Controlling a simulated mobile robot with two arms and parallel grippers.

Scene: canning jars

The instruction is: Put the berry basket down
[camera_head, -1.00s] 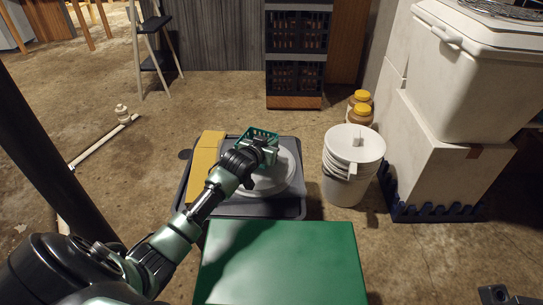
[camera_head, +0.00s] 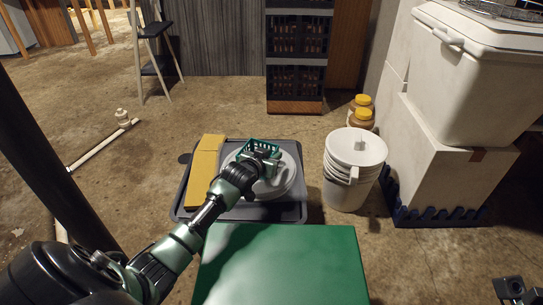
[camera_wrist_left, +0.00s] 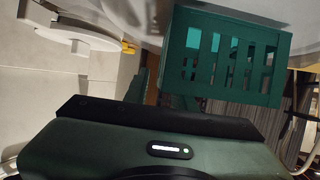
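The green slatted berry basket (camera_head: 262,147) is at the tip of my left gripper (camera_head: 262,162), over a round white lid (camera_head: 287,180). The left gripper appears shut on the basket's near side; its fingertips are mostly hidden. In the left wrist view the basket (camera_wrist_left: 224,58) fills the upper middle, its slots showing, just beyond the dark gripper body. I cannot tell whether the basket's bottom touches the white lid. Part of my right gripper (camera_head: 512,290) shows at the bottom right corner, away from the basket, with its fingers unclear.
The white lid lies on a grey tray (camera_head: 292,211) beside a yellow block (camera_head: 205,170). A green box top (camera_head: 283,265) is nearer me. A white bucket (camera_head: 345,185), yellow-lidded jars (camera_head: 363,115) and stacked white boxes (camera_head: 445,165) stand right. Bare floor lies beyond the tray.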

